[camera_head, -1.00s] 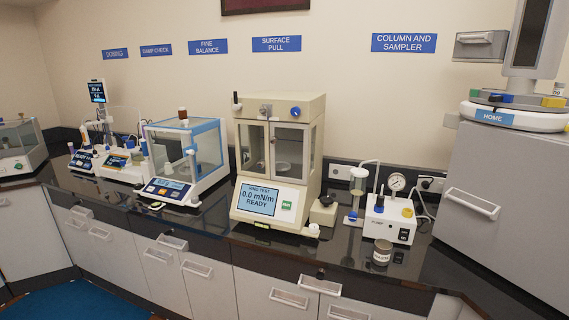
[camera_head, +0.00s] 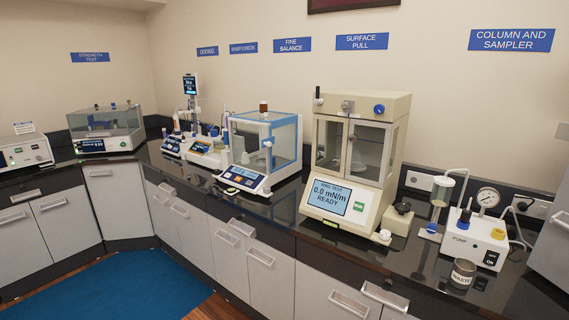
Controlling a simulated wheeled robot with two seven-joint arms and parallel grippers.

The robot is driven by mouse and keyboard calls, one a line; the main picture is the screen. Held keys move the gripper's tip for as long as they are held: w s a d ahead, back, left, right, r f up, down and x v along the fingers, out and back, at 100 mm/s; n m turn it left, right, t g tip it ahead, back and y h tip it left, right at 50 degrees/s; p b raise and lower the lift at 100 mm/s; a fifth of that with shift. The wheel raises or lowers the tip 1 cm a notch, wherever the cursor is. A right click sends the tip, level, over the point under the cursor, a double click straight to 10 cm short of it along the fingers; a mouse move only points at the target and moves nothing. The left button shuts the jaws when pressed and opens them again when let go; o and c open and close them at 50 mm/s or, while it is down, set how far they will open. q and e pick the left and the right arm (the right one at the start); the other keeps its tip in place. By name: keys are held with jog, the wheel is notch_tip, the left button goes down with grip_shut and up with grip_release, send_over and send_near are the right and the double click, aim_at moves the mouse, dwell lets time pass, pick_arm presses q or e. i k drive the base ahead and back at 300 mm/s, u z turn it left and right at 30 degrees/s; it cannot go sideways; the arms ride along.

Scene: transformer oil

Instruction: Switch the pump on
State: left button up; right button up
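The pump (camera_head: 474,238) is a small white box labelled PUMP at the right end of the black counter. A metal waste cup (camera_head: 462,273) stands in front of the pump. Neither of my grippers is in view.
The beige ring test machine (camera_head: 358,160) stands left of the pump and reads READY. A fine balance (camera_head: 262,150) and dosing devices stand farther left. Wall sockets (camera_head: 530,207) are behind the pump. The floor with the blue mat (camera_head: 110,290) is clear.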

aim_at(492, 258)
jog(key=z, duration=1.3)
jog(key=k, duration=0.55)
jog(key=u, duration=0.55)
jog(key=i, duration=1)
jog(key=u, duration=0.15)
